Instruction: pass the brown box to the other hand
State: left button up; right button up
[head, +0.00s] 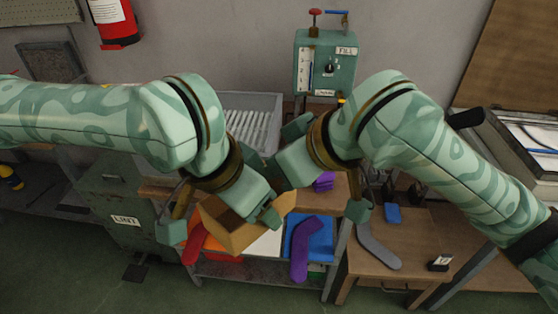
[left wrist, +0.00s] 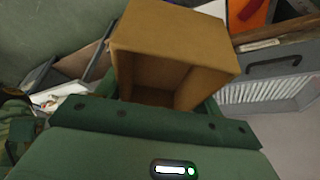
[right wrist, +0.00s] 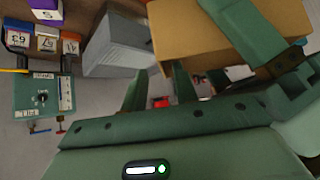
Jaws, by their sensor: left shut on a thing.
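The brown box (head: 232,232) is open on one side and hangs above the work table in the head view. My left gripper (head: 254,207) is shut on it. The left wrist view shows the box (left wrist: 175,45) between the two fingers, its hollow side facing the palm. My right gripper (head: 276,168) is close beside the left one. In the right wrist view its fingers (right wrist: 158,78) stand apart with nothing between them. The box (right wrist: 190,35) is there at the upper right, beside the fingers, partly behind a green part of my left gripper.
A purple sock (head: 303,248) lies over a blue tray (head: 322,238), with a red sock (head: 195,243) to the left. A grey sock (head: 378,248) lies on the wooden table (head: 415,228). A green machine (head: 325,62) and a grey ribbed crate (head: 252,118) stand behind my arms.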

jog(key=shift+w+a+f, duration=0.1)
jog(key=shift+a+f, duration=0.05)
jog(key=shift+f, duration=0.05)
grip_shut()
pick_arm(q)
jog(key=o, duration=1)
jog(key=shift+o, duration=0.2)
